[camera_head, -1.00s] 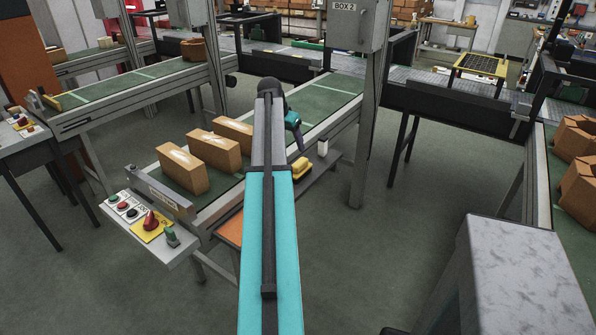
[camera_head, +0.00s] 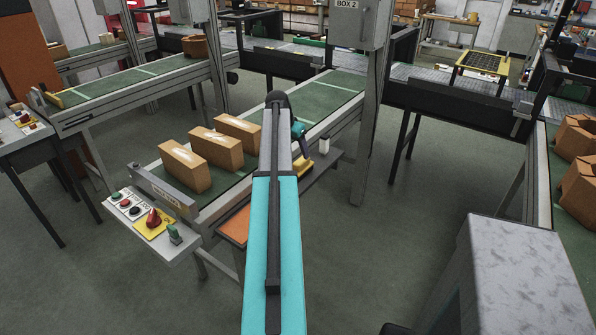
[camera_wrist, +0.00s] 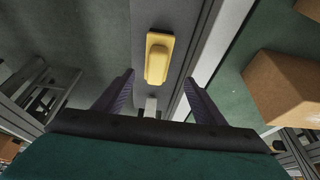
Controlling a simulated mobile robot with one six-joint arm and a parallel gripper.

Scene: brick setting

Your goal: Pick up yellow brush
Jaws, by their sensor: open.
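The yellow brush (camera_wrist: 158,57) lies on a narrow grey side shelf (camera_wrist: 150,18) next to the conveyor, seen in the wrist view ahead of the fingers. In the head view the brush (camera_head: 308,169) shows partly, beside my arm, on the shelf along the conveyor's right side. My gripper (camera_wrist: 155,82) is open and empty, with one finger to each side of the brush's line. The brush lies beyond the fingertips and is not touched. In the head view my arm hides part of the brush, and the fingers are hard to make out.
A white block (camera_head: 324,146) stands on the same shelf, close to the brush. Several brown bricks (camera_head: 185,167) stand on the green conveyor (camera_head: 335,85) to the left. A control panel (camera_head: 150,215) is at the conveyor's near end. A grey post (camera_head: 365,130) rises to the right.

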